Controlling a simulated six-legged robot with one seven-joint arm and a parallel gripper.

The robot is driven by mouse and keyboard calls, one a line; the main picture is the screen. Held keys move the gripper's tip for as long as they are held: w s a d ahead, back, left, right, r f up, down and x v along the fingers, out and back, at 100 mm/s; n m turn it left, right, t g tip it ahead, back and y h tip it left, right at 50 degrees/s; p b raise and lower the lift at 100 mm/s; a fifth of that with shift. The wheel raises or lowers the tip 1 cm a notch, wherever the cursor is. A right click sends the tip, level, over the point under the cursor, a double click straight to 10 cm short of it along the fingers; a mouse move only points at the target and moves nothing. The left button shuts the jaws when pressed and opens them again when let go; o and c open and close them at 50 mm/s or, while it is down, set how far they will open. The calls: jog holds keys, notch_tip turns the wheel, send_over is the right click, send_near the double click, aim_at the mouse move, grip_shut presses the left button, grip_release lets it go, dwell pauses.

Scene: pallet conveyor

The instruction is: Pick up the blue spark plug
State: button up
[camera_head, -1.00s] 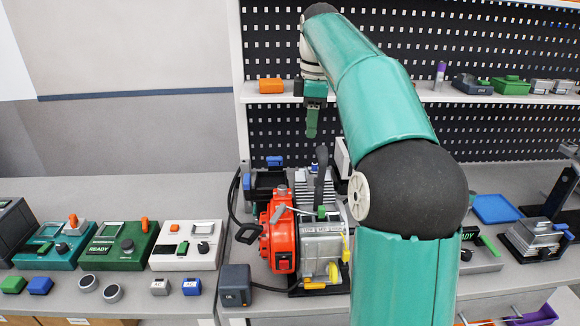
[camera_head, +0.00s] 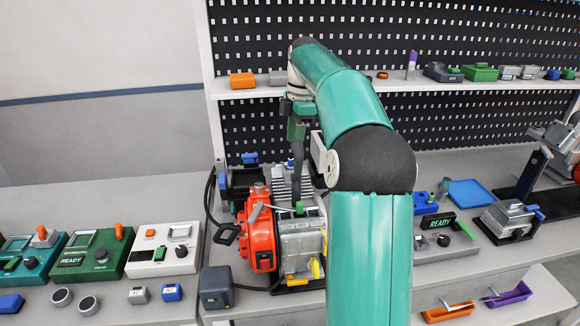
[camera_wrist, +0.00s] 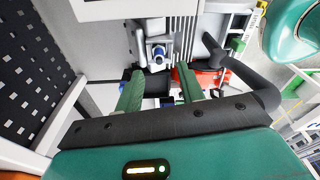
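A small blue-topped part that looks like the blue spark plug (camera_head: 291,162) stands on top of the engine (camera_head: 302,245), behind its black handle, in the head view. In the wrist view the blue plug (camera_wrist: 159,53) sits in a light-coloured mount, beyond and roughly between my green fingertips. My gripper (camera_head: 296,132) is above the engine, pointing down, close over the plug. In the wrist view my gripper (camera_wrist: 160,72) has its two fingers apart with nothing held between them. The exact gap to the plug is hard to tell.
The engine's black handle (camera_head: 296,172) rises close to my gripper; its curved black bar (camera_wrist: 255,88) shows at right in the wrist view. A shelf (camera_head: 350,89) with small parts runs behind. Several control boxes, including a white one (camera_head: 163,250), stand at left. A blue tray (camera_head: 470,192) lies right.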

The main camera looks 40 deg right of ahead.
aim_at(291, 165)
jog(key=shift+w+a+f, duration=0.1)
jog(key=shift+a+f, duration=0.1)
jog(key=shift+f, duration=1.3)
jog(key=shift+w+a+f, duration=0.1)
jog(key=shift+a+f, duration=0.1)
jog(key=shift+f, duration=1.3)
grip_shut()
